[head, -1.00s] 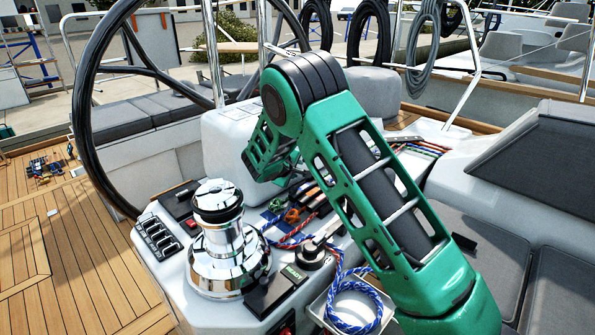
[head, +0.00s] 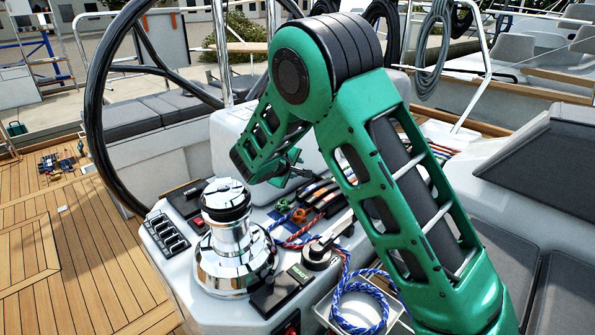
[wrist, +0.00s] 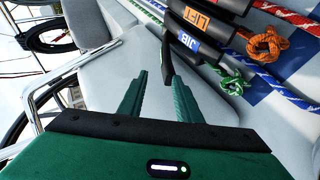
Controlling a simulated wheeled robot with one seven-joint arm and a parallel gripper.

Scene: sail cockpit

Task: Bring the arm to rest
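My green arm is bent over the cockpit console (head: 185,265), with its elbow high. My gripper (head: 292,168) is near the row of dark rope clutches (head: 318,197), partly hidden behind my arm. In the wrist view my gripper (wrist: 157,98) has its two green fingers apart, with nothing held between them. A black lever end (wrist: 168,55) shows beyond the fingertips, close to the right finger; I cannot tell whether they touch. Clutches labelled LIFT (wrist: 200,20) and JIB (wrist: 188,42) are at the top right of that view.
A chrome winch (head: 232,245) stands on the console, left of my arm. A large black steering wheel (head: 95,120) is behind it. A blue rope coil (head: 360,303) lies in a white tray below my forearm. Teak deck (head: 85,265) is open at left.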

